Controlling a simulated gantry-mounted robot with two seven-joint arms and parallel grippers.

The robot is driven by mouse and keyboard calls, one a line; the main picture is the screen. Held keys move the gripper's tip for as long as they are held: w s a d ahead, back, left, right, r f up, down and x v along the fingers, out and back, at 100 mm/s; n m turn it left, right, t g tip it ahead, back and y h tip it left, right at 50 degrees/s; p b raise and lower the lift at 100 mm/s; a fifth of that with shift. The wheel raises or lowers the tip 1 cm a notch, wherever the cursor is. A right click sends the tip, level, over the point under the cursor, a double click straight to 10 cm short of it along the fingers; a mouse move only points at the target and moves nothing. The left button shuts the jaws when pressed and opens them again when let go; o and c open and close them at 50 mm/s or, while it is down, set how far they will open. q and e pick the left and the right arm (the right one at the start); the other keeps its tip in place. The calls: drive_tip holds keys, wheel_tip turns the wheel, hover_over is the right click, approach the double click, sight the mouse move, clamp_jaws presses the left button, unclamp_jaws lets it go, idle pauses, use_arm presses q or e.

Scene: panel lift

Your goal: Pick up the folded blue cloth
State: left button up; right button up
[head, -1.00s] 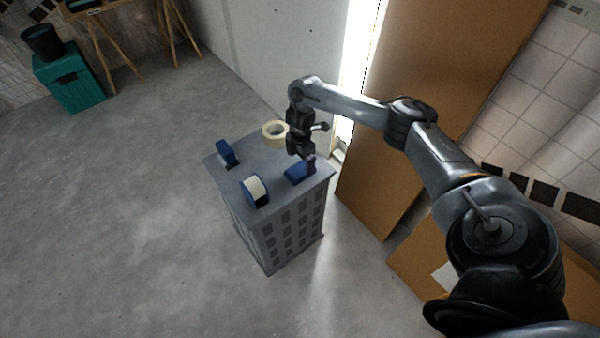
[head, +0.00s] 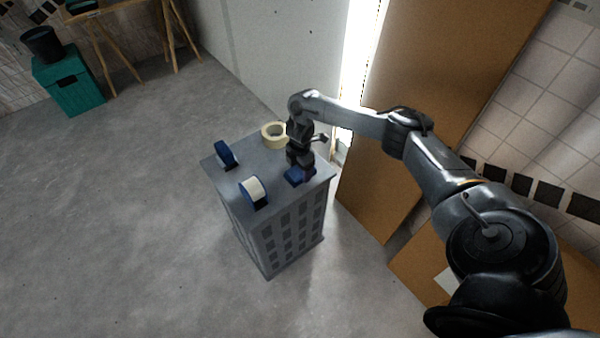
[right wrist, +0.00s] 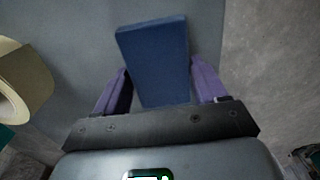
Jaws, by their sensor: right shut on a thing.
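The folded blue cloth (head: 298,178) lies on the grey crate-like stand (head: 240,172), near its right corner. My right gripper (head: 300,170) is down at the cloth from above. In the right wrist view the cloth (right wrist: 155,55) is a flat blue block between the two purple fingers of my right gripper (right wrist: 160,88), which is shut on it. Whether the cloth is clear of the stand top cannot be told. My left gripper is not in view.
A cream tape roll (head: 273,134), a blue item (head: 226,154) and a blue-and-white roll (head: 254,190) share the stand top. Brown panels (head: 385,205) lean close on the right. A teal box (head: 70,82) stands far left. The floor at left is clear.

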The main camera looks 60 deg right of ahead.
drive_tip(key=shift+r, duration=0.1)
drive_tip(key=shift+r, duration=0.4)
drive_tip(key=r+p, duration=0.2)
drive_tip(key=s+r, duration=0.1)
drive_tip(key=r, duration=0.1)
drive_tip(key=shift+d+p, duration=0.25)
drive_tip(key=shift+p, duration=0.15)
drive_tip(key=s+d+r+p, duration=0.3)
drive_tip(key=s+r, duration=0.3)
drive_tip(key=s, duration=0.4)
drive_tip(key=shift+d, duration=0.15)
